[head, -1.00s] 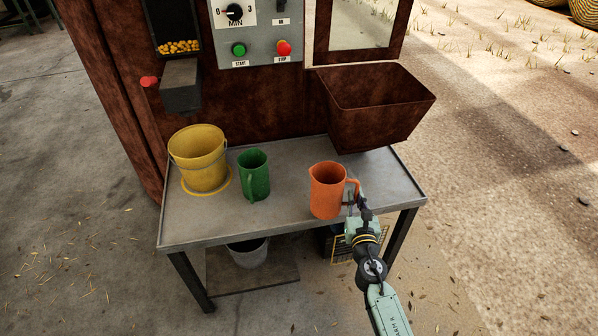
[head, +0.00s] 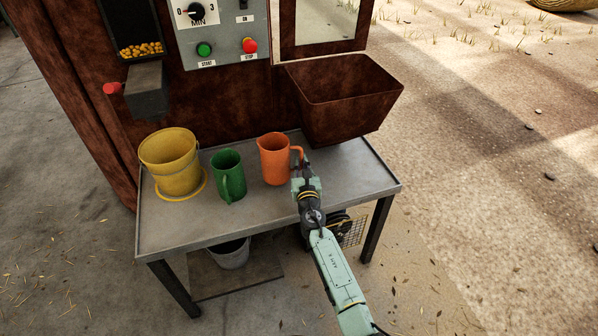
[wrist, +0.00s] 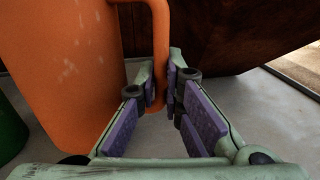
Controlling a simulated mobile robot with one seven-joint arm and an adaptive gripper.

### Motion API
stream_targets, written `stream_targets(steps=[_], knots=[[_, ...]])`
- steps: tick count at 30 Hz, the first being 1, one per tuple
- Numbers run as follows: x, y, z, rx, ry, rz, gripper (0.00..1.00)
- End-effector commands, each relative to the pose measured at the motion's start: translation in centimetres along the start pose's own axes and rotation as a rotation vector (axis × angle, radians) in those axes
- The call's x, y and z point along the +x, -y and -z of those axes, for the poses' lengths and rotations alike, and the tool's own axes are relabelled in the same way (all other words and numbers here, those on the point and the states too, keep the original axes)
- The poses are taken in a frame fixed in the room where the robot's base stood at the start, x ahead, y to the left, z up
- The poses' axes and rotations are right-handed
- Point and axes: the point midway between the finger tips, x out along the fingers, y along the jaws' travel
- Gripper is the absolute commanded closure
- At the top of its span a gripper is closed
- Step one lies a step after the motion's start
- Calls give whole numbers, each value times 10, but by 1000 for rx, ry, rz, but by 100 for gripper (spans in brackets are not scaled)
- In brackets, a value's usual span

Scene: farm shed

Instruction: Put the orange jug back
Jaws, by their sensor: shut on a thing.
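The orange jug (head: 274,160) is upright on or just above the metal table (head: 345,183), right of the green jug (head: 229,176); I cannot tell whether its base touches. My gripper (head: 301,170) is at the jug's right side, shut on its handle. In the wrist view the orange jug (wrist: 70,70) fills the left, and its handle (wrist: 161,60) runs down between the fingertips of my gripper (wrist: 160,90). The jug's base is partly hidden in the wrist view.
A yellow bucket (head: 172,165) stands at the table's left on a yellow ring. A brown hopper (head: 345,110) overhangs the table's back right. A control panel (head: 220,35) is behind. A grey bucket (head: 231,253) is below. The table's front and right are clear.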

Motion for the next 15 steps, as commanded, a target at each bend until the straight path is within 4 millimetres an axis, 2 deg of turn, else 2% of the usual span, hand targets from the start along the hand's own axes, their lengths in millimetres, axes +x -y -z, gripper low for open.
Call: stream_targets(steps=[5,11,15], knots=[[9,-6,2,1,1,-1,100],[10,-6,31,3,0,0,100],[10,-5,37,1,1,0,100]])
